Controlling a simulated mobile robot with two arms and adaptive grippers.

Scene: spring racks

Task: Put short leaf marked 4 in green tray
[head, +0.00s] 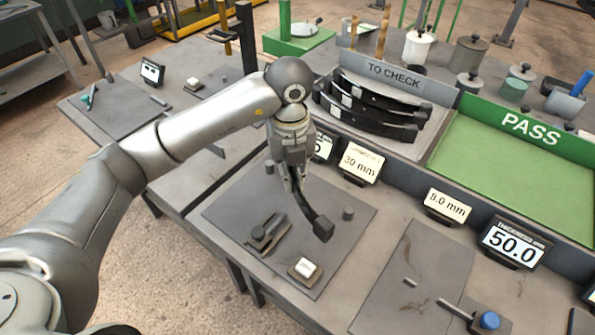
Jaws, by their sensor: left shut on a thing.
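My left gripper (292,182) is shut on a dark, slightly curved leaf (311,211) and holds it tilted over a grey mat at the middle of the bench. The leaf's lower end is a dark block; no number on it can be read. The green tray (511,185), with a "PASS" sign along its back, is at the right and its visible floor is empty. Several black curved leaves (368,112) lie in the grey "TO CHECK" rack (420,146), beyond the gripper; white marks on them are too small to read. My right gripper is out of view.
Small displays, including "30 mm" (360,165), "8.0 mm" (447,205) and "50.0" (514,242), line the bench in front of rack and tray. On the mat (235,215) are a dark clamp-like fixture (267,233) and a white-topped button (306,268). Pots stand behind.

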